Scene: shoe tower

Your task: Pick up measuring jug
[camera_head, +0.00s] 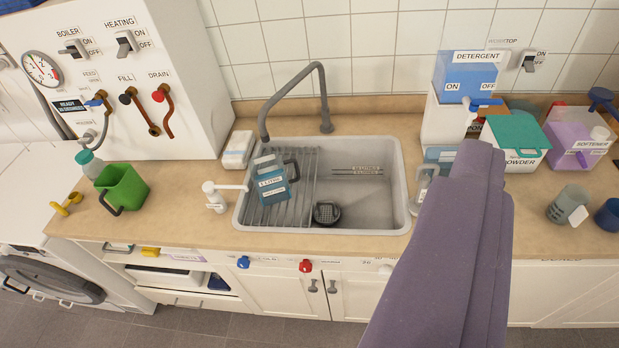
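A blue-grey jug (270,184) with a dark handle and a label that seems to read "1 litre" sits on the ribbed rack on the left side of the sink. It looks like the measuring jug. A green jug (121,187) with a dark handle stands on the counter left of the sink. My gripper is not visible in this view, so I cannot see its fingers or whether it holds anything.
A grey tap (322,92) arches over the sink (399,185). A large purple, folded-looking shape (450,260) fills the right foreground and hides some counter and cupboards. A soap dispenser (214,197) stands left of the sink. Detergent boxes (518,139) crowd the right counter.

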